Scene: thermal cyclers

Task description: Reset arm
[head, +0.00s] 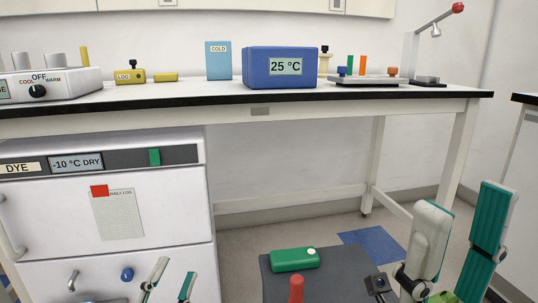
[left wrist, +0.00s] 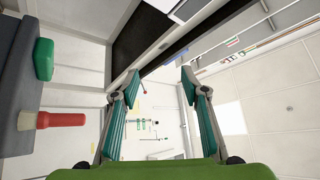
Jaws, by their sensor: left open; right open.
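My left gripper (head: 176,268) is low in the head view, in front of the white under-bench cabinet, with its two fingertips apart and nothing between them. In the left wrist view, the same gripper (left wrist: 160,76) shows teal pads spread wide and empty. My right gripper (head: 468,200) is at the lower right of the head view, its teal-padded fingers pointing up, open and empty. Neither gripper touches any object that I can see. Most of both arms is outside the head view.
A bench (head: 350,96) holds a blue 25 °C block (head: 253,75), a light-blue COLD box (head: 218,62) and a heater (head: 60,85). The space under the bench's right half is open.

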